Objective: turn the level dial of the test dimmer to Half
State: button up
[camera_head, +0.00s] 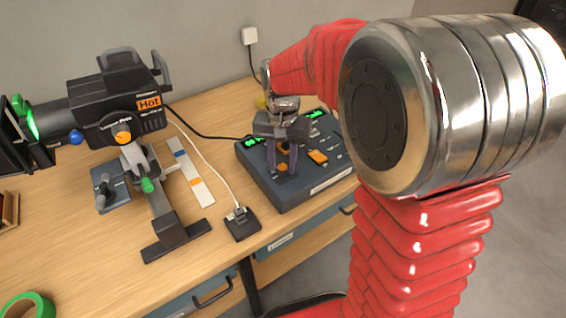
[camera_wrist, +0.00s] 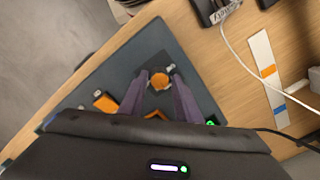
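A blue-grey console (camera_head: 262,183), seemingly the test dimmer, lies on the desk with green displays and orange controls. Its labels are too small to read. My gripper (camera_head: 283,170) reaches down over its near left part, fingers apart. In the wrist view, my gripper (camera_wrist: 159,76) has one finger on each side of a round orange knob (camera_wrist: 160,80), with a narrow gap seeming to show beside it. I cannot tell whether this knob is the level dial, or read its setting. The orange knob also shows between the fingertips in the head view (camera_head: 282,167).
A stage lamp (camera_head: 115,115) marked "Hot" stands on the left. A small black box (camera_head: 242,224) with a white cable sits left of the console. A striped strip (camera_head: 190,172) and a green tape roll (camera_head: 28,306) lie on the desk. Another orange control (camera_wrist: 105,101) is close by.

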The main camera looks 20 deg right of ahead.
aim_at(282, 166)
jog(key=shift+o, duration=1.1)
notch_tip(282, 166, up, 14)
jog(key=shift+f, duration=0.15)
